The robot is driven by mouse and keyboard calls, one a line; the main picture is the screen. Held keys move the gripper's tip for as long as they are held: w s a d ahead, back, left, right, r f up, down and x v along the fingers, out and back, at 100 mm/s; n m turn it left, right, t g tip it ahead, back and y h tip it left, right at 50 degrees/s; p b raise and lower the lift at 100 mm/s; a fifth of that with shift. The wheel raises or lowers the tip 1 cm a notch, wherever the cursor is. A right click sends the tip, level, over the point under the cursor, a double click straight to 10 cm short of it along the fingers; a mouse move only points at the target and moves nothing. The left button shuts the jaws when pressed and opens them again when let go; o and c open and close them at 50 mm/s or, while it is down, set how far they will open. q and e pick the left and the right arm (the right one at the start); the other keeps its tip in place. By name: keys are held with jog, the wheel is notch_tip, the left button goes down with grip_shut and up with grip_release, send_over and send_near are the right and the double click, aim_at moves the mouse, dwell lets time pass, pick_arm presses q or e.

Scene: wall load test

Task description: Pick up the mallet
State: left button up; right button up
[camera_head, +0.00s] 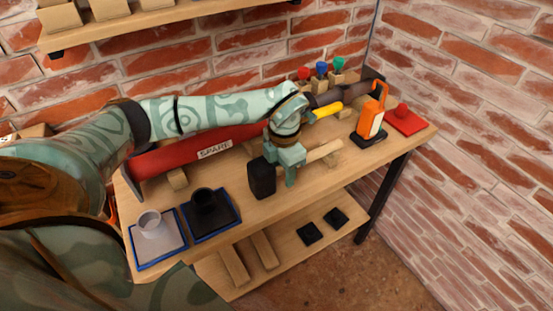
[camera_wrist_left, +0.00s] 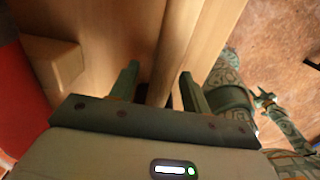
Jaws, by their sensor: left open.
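The mallet has a black head (camera_head: 262,178) and a pale wooden handle (camera_head: 324,151). It lies near the front edge of the workbench. My left gripper (camera_head: 289,170) is open at the mallet, just right of the head, pointing down. In the left wrist view, the handle (camera_wrist_left: 179,40) runs between the two spread fingers of my left gripper (camera_wrist_left: 160,90). The fingers do not appear closed on it. Part of the handle is hidden by the gripper in the head view. A teal arm, seemingly my right one, shows small in the left wrist view; its jaw state is unclear.
A red cylinder marked SPARE (camera_head: 208,149) lies behind my gripper. Black (camera_head: 212,215) and grey (camera_head: 152,230) pieces stand on blue-edged trays at front left. An orange object (camera_head: 371,120) and a red piece (camera_head: 403,112) stand right. A brick wall (camera_head: 470,110) borders the bench.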

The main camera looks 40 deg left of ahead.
pick_arm(q)
grip_shut()
jog(key=shift+r, duration=0.1)
jog(key=shift+r+p, duration=0.3)
jog(key=shift+r, duration=0.2)
notch_tip(320, 180, up, 3)
jog(key=shift+d+f+p, duration=0.1)
jog(key=shift+p, duration=0.45)
jog(key=s+d+r+p, duration=0.3)
jog(key=s+d+r, duration=0.5)
jog(key=s, duration=0.3)
jog(key=shift+d+r, duration=0.15)
jog(key=shift+r, duration=0.4)
